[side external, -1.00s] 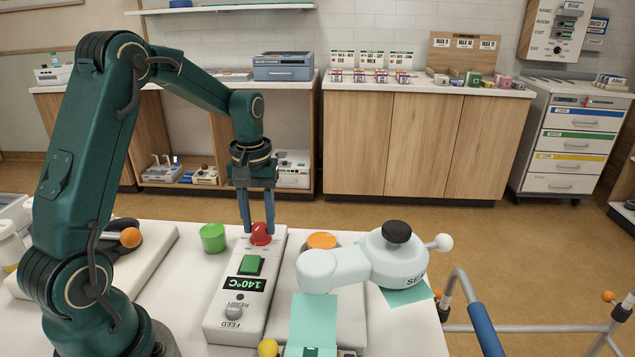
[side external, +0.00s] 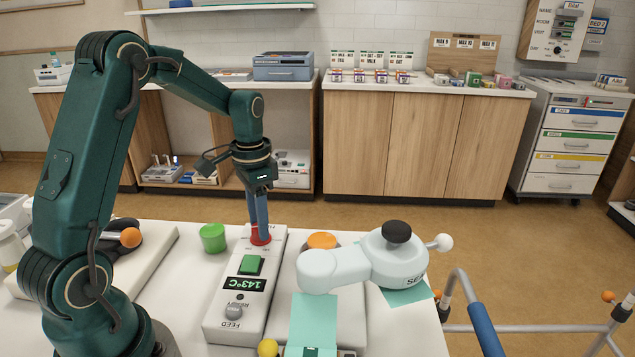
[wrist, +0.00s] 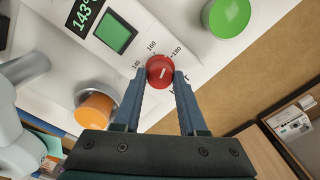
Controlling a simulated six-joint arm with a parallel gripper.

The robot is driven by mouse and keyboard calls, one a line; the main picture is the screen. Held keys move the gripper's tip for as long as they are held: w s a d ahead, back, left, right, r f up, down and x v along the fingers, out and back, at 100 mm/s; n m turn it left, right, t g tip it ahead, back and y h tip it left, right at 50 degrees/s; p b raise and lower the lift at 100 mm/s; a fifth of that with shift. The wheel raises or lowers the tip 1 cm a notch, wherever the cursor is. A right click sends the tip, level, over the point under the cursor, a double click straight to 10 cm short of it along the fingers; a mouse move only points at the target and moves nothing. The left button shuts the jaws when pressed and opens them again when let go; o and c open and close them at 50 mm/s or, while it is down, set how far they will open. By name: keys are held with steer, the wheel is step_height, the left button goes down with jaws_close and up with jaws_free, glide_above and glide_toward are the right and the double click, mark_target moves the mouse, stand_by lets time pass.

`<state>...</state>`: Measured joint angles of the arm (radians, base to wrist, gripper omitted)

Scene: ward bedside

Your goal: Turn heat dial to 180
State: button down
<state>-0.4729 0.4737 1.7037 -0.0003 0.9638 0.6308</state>
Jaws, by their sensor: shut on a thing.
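The red heat dial (wrist: 160,71) sits at the far end of the white control unit (side external: 222,310). In the side view the dial (side external: 261,239) is partly hidden by my fingers. My gripper (wrist: 159,76) points down, with its two blue fingers shut on either side of the dial. In the wrist view a white pointer line shows on the dial, and marks 140, 160 and 180 stand around it. The display (side external: 247,284) reads 143°C.
A green cylinder (side external: 213,238) stands left of the unit. An orange-topped piece (side external: 322,241) and a pale sealer arm (side external: 350,268) with a black knob stand close on the right. A walker frame (side external: 478,315) is at the right edge.

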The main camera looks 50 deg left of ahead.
steer(key=shift+m, duration=1.9)
steer(key=shift+c, duration=2.3)
jaws_free()
steer(key=shift+r, duration=0.15)
steer(key=shift+r, duration=2.5)
